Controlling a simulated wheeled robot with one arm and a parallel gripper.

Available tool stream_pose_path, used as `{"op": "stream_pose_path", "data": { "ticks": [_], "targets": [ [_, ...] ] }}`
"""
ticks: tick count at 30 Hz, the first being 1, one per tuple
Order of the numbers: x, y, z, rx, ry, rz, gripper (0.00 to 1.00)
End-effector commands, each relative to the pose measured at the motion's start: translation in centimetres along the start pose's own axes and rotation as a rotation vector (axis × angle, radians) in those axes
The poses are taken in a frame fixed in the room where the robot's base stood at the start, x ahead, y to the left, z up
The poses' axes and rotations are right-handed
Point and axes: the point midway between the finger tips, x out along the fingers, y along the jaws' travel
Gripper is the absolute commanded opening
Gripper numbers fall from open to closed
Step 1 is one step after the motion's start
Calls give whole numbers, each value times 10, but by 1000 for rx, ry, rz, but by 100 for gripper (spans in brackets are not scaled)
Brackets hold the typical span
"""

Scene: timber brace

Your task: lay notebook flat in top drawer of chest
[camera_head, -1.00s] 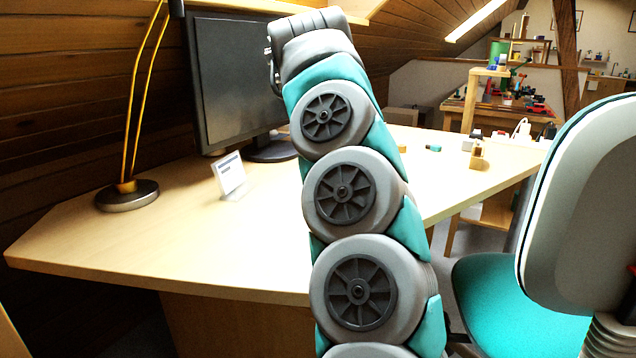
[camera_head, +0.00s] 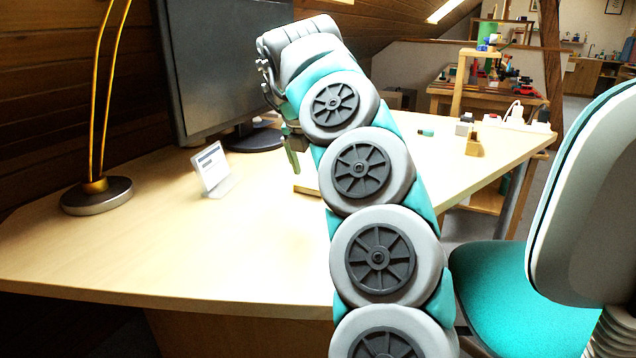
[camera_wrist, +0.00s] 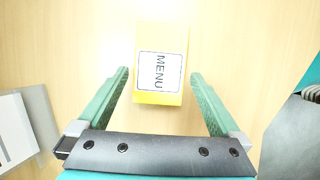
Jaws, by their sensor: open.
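A yellow block-like or book-like thing with a white label reading "MENU" (camera_wrist: 171,40) lies on the desk in the wrist view. I cannot tell whether it is the notebook. My gripper (camera_wrist: 160,73) is open, with its green fingers on either side of the near end of this thing and apart from it. In the head view my gripper (camera_head: 291,152) hangs over the desk, and part of a light yellowish thing (camera_head: 306,187) shows beside my arm below it. No chest or top drawer is recognisable in either view.
The desk (camera_head: 150,250) is clear at its front left. A lamp (camera_head: 97,195), a monitor (camera_head: 222,65) and a small card stand (camera_head: 212,170) are on its left. Small blocks (camera_head: 473,146) and a power strip (camera_head: 516,119) lie on the right. A teal chair (camera_head: 520,295) stands at right.

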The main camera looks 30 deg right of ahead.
Motion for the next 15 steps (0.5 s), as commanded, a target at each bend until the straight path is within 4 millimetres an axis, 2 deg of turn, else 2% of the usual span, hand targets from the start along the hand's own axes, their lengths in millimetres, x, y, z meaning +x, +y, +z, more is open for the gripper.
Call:
{"op": "stream_pose_path", "data": {
  "ticks": [4, 13, 15],
  "targets": [
    [17, -1, 0, 0, 1, -1, 100],
    [20, 1, 0, 0, -1, 1, 100],
    [20, 1, 0, 0, 0, 1, 93]
  ]
}}
